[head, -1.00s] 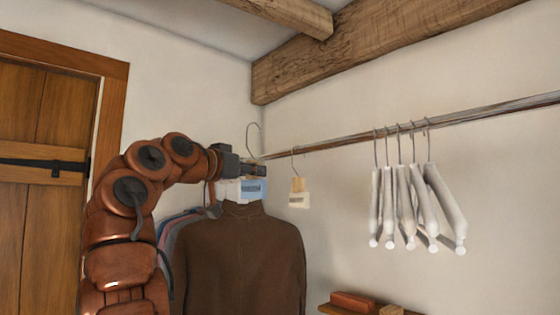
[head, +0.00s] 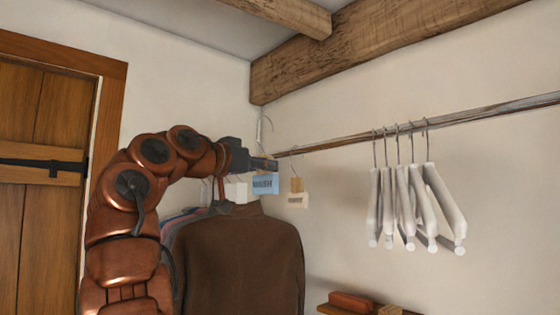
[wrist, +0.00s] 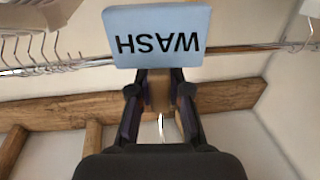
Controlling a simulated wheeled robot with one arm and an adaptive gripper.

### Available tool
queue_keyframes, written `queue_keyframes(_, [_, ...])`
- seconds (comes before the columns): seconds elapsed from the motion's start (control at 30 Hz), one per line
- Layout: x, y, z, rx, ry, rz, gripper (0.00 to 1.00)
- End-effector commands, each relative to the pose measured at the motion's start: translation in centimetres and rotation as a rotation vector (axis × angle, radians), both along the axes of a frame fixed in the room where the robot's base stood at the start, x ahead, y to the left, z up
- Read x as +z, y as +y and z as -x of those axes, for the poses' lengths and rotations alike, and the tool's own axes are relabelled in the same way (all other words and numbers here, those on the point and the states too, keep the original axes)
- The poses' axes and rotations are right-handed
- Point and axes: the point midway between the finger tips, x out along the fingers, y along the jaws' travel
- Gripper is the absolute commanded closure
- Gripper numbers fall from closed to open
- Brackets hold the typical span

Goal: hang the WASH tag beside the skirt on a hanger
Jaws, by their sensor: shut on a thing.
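The light blue WASH tag (head: 264,184) hangs below my gripper (head: 266,163). In the wrist view the tag (wrist: 157,50) reads upside down, beyond the fingertips. My gripper (wrist: 158,84) is shut on the tag's wooden block. The tag's metal hook (head: 262,128) rises above the jaws, near the left visible part of the rail (head: 400,127). I cannot tell whether the hook touches the rail. A brown garment (head: 240,260) with shoulders hangs below and behind my gripper. I cannot make out a skirt; more garments (head: 180,222) are partly hidden behind my arm.
Several empty white hangers (head: 408,205) hang farther right, with bare rail between. A shelf (head: 340,311) with small boxes is below.

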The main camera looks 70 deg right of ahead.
Motion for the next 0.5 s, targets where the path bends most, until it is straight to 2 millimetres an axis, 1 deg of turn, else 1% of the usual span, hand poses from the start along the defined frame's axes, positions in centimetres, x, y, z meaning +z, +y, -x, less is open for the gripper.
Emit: queue_keyframes(0.5, [-0.03,0.12,0.91,-0.018,0.0,0.001,1.0])
